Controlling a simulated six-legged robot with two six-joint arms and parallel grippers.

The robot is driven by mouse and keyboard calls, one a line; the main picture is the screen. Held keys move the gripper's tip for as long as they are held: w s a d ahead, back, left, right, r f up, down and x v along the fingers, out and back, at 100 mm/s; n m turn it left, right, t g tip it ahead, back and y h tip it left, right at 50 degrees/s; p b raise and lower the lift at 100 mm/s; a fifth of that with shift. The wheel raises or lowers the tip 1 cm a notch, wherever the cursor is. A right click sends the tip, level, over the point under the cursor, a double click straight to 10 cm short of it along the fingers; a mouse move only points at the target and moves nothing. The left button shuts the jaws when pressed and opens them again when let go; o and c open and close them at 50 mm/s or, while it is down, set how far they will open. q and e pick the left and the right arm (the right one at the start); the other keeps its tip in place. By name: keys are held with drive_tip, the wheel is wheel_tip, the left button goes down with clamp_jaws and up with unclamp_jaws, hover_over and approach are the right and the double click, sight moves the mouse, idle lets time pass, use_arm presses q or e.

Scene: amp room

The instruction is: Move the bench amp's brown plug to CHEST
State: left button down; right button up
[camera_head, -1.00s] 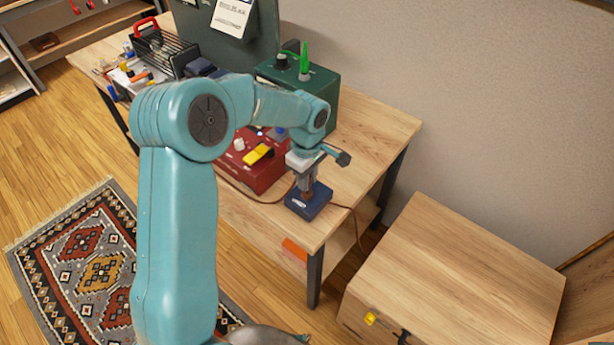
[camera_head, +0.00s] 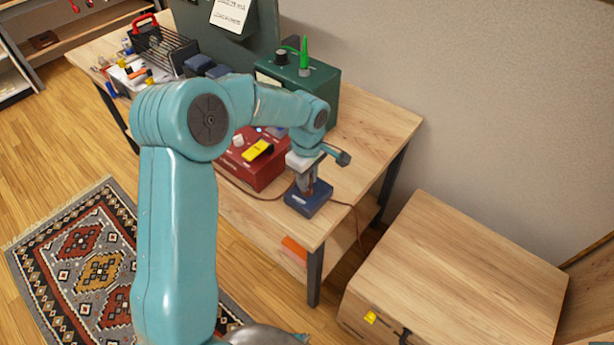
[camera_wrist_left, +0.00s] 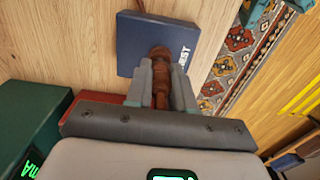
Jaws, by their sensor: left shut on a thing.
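My left gripper (camera_head: 308,187) is shut on the brown plug and points straight down over a dark blue block (camera_head: 316,203) near the front of the bench. In the left wrist view the brown plug (camera_wrist_left: 160,82) stands between the gripper's fingers (camera_wrist_left: 162,85), its end at the face of the blue block (camera_wrist_left: 137,50). White letters ending in "EST" show on the block, partly hidden by the gripper. I cannot tell how deep the plug sits. The red bench amp (camera_head: 254,177) with a yellow switch is left of the gripper. My right gripper is not in view.
A green box (camera_head: 322,90) with a green upright piece stands behind on the wooden bench (camera_head: 375,125). Thin cords run on both sides of the blue block. A wooden chest (camera_head: 460,270) stands right of the bench. The bench's right end is bare.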

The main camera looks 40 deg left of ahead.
use_arm(q)
drive_tip(key=shift+f+b, duration=0.4)
drive_tip(key=shift+f, duration=0.1)
idle(0.3)
drive_tip(key=c, duration=0.9)
unclamp_jaws()
wheel_tip(320, 180, up, 16)
drive_tip(key=shift+r+p, duration=0.2)
drive_tip(key=shift+p, duration=0.1)
